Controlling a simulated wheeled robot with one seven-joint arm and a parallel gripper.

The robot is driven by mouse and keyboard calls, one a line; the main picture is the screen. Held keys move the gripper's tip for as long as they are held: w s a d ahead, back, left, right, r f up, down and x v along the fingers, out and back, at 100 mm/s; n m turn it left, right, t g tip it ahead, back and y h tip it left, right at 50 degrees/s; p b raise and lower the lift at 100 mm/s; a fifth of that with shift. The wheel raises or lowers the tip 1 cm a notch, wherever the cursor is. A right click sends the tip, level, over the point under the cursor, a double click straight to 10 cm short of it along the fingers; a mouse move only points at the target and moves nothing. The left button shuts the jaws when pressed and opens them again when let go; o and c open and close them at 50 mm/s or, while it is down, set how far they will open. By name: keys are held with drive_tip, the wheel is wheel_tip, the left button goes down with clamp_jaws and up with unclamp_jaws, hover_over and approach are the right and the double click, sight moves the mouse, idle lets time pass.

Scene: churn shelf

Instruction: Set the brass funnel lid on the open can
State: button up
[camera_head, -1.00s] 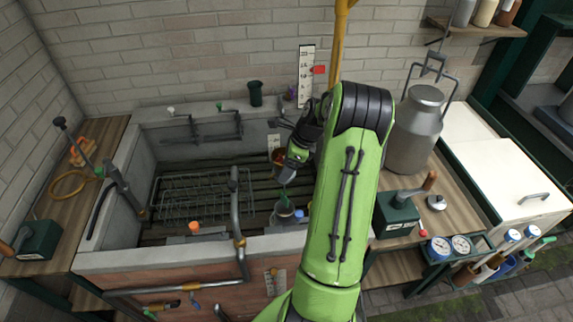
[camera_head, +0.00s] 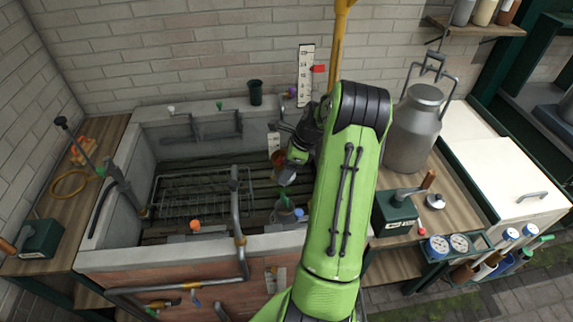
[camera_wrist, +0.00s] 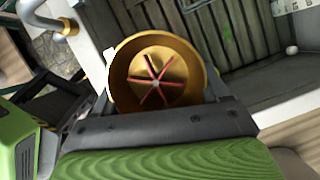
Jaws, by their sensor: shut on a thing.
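My gripper (camera_wrist: 160,98) is shut on the brass funnel lid (camera_wrist: 158,55), a round gold bowl with red spokes inside. The lid fills the space between the two dark fingers in the wrist view. In the head view a brownish edge of the lid (camera_head: 277,158) shows beside my gripper (camera_head: 290,160), above the sink. A small grey can (camera_head: 284,216) sits in the sink below it, partly hidden by my arm; a green piece shows just above it. I cannot tell whether its mouth is open. The lid is apart from this can.
The stone sink (camera_head: 120,255) has a wire rack (camera_head: 190,195) and a grey pipe (camera_head: 236,205) at its front. A large milk can (camera_head: 412,135) stands right of my arm, behind a green box (camera_head: 395,212). A yellow post (camera_head: 340,40) rises behind my arm.

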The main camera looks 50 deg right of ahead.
drive_tip(key=b, duration=0.3)
hover_over(286, 200)
drive_tip(key=d, duration=0.1)
drive_tip(key=shift+w+f, duration=0.2)
drive_tip(key=shift+f, duration=1.4)
drive_tip(key=shift+w+f, duration=0.2)
drive_tip(key=shift+f, duration=1.35)
wheel_tip(286, 200, down, 6)
drive_tip(key=b, duration=0.3)
drive_tip(key=shift+f, duration=0.15)
drive_tip(key=shift+f+b, duration=1.2)
drive_tip(key=shift+f, duration=1)
drive_tip(key=o, duration=1.3)
drive_tip(key=p+v, duration=0.2)
drive_tip(key=v, duration=1.3)
drive_tip(key=shift+s+d+r, duration=0.1)
drive_tip(key=shift+s+r, duration=0.1)
drive_tip(key=shift+r, duration=0.15)
